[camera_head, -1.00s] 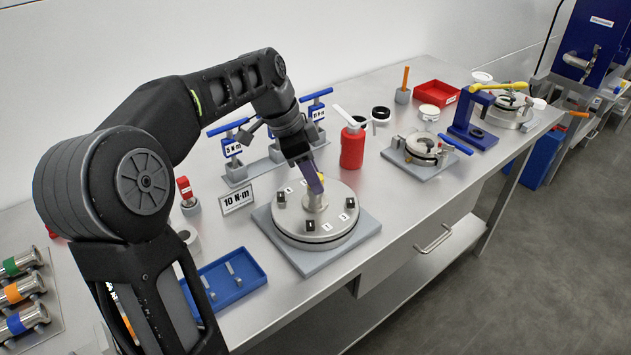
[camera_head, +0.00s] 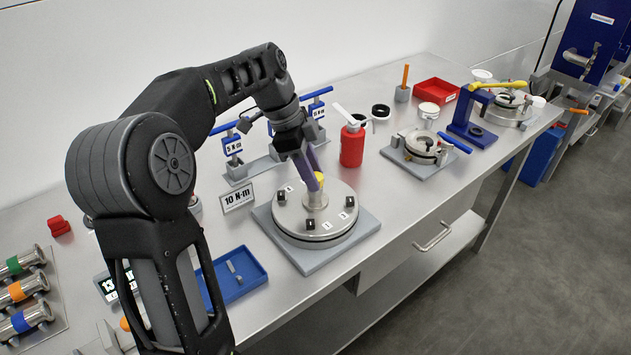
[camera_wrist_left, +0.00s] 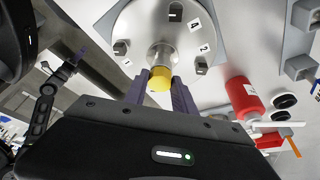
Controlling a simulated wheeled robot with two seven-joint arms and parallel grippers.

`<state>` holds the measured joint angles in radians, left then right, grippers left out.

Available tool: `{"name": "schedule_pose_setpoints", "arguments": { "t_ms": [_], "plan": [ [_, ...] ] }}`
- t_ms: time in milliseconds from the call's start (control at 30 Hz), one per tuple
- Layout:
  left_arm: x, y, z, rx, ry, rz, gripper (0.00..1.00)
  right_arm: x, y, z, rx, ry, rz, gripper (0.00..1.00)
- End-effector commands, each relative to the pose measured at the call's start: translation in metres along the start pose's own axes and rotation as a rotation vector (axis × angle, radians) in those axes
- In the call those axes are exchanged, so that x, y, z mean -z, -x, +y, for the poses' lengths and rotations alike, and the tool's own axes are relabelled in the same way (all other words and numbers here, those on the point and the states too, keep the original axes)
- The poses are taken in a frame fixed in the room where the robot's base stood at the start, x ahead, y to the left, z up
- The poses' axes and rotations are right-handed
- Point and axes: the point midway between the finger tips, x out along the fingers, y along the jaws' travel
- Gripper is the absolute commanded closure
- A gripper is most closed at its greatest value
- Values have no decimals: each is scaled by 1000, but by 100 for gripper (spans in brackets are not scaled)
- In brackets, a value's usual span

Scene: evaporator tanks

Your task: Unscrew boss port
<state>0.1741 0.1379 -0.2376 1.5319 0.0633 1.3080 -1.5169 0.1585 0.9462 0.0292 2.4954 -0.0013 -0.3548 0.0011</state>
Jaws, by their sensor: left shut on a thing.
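The boss port (camera_head: 315,197) is a short silver stub at the middle of a round metal lid (camera_head: 338,224) with small black numbered clamps. A yellow cap (camera_head: 320,178) sits on the stub; it also shows in the left wrist view (camera_wrist_left: 160,80). My left gripper (camera_head: 317,180) comes down from above, tilted, its purple fingers shut on the yellow cap from both sides. The fingers hide part of the cap in the head view. What seems to be my right gripper (camera_wrist_left: 68,66) shows small at the left wrist view's left; its jaws are unclear.
A "10 N·m" sign (camera_head: 238,197) and blue T-handled tools (camera_head: 233,147) stand left of and behind the lid. A red bottle (camera_head: 352,147) stands close behind, to the right. A blue tray (camera_head: 236,275) lies at front left.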

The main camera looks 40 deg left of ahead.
Motion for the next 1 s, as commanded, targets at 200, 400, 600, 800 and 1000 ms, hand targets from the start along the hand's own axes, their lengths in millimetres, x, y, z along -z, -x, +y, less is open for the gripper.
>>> {"name": "schedule_pose_setpoints", "arguments": {
  "t_ms": [200,400,600,800,1000],
  "plan": [
    [0,0,0,0,0,0,100,0,0,0,0,0,0,64],
    [0,0,0,3,8,0,100,0,-1,0,0,0,0,64],
    [0,-2,2,68,173,1,100,0,-13,5,0,0,0,64],
    [1,-1,3,144,388,1,100,0,-20,8,0,0,0,64],
    [1,0,3,155,426,0,100,0,-19,8,0,0,0,64]
  ]
}}
